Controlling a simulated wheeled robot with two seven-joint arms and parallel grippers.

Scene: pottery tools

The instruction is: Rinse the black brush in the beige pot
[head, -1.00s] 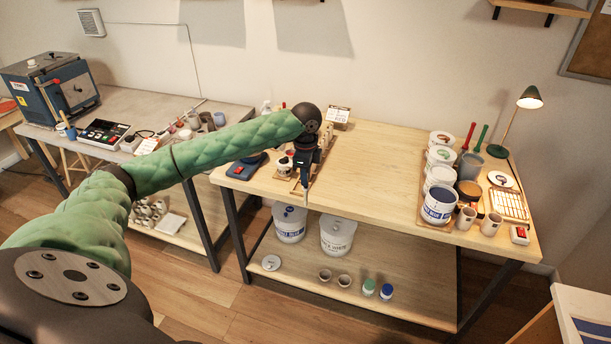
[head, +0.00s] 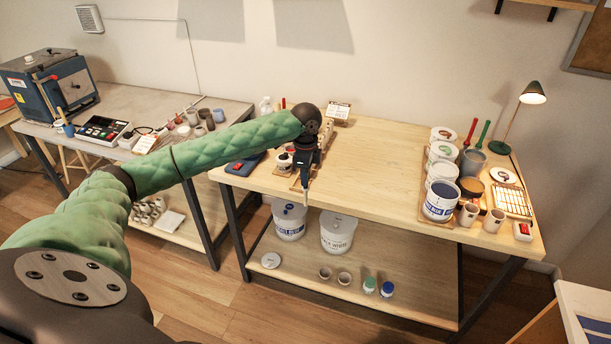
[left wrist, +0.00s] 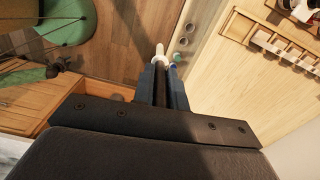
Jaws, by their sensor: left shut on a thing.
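My left gripper (head: 305,178) hangs over the near left part of the wooden table, pointing down. It is shut on a thin dark-handled tool with a pale tip, which looks like the black brush (head: 306,197). The brush's white end also shows past the blue fingers of my left gripper (left wrist: 165,78) in the left wrist view (left wrist: 159,52). The tip hangs near the table's front edge; I cannot tell its height. Two small beige-brown pots (head: 468,213) (head: 493,220) stand at the table's front right; I cannot tell which vessel is the beige pot. My right gripper is not in view.
Paint tubs (head: 440,200), a grey pot (head: 473,162) and a lamp (head: 519,118) crowd the table's right end. A small jar (head: 284,162) stands left of my gripper. The table's middle (head: 385,165) is clear. Buckets (head: 338,231) stand on the lower shelf.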

